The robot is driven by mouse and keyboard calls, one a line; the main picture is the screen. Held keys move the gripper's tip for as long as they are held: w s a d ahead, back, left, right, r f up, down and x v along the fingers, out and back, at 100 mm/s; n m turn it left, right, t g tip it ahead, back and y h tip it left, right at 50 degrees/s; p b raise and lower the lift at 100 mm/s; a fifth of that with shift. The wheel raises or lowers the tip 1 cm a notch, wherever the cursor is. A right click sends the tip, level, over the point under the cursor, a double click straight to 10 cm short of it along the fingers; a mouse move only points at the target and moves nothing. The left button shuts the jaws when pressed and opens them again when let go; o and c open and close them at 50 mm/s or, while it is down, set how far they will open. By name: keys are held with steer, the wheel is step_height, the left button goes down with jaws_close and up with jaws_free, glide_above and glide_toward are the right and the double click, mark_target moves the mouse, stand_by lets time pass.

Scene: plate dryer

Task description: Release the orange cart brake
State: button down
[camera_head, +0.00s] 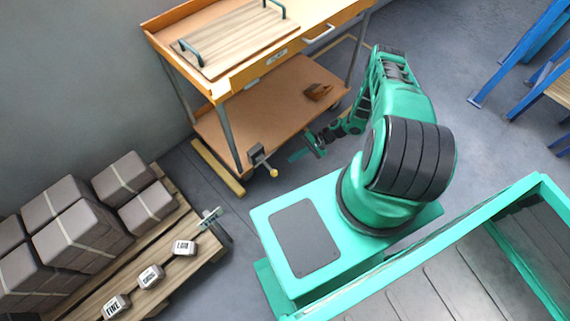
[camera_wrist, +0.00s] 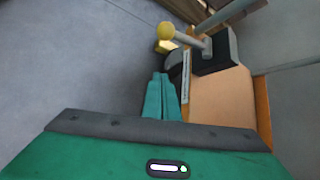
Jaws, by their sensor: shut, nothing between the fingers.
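The orange cart (camera_head: 255,117) stands at the top of the head view, with an upper deck and a lower shelf. Its brake is a dark block (camera_head: 257,155) at the shelf's front corner, with a short grey lever ending in a yellow knob (camera_head: 273,173). In the wrist view the yellow knob (camera_wrist: 166,30), grey lever (camera_wrist: 190,41) and dark block (camera_wrist: 216,56) lie beyond my fingers. My gripper (camera_head: 296,156) is right of the knob, apart from it. Its green fingers (camera_wrist: 160,79) are together and empty in the wrist view.
A wooden board with green handles (camera_head: 235,38) lies on the cart's upper deck. A small brown object (camera_head: 318,92) sits on the lower shelf. A pallet (camera_head: 180,255) with wrapped boxes stands at left. Blue racking (camera_head: 520,55) is at upper right. A yellow floor strip (camera_head: 217,167) runs beside the cart.

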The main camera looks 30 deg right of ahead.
mark_target(268, 166)
steer(key=x, duration=1)
steer(key=shift+s+a+r, duration=0.2)
steer(key=shift+s+r, duration=0.4)
steer(key=shift+r, duration=0.3)
steer(key=shift+s+a+r, duration=0.2)
steer(key=shift+s+r, duration=0.4)
steer(key=shift+r, duration=0.35)
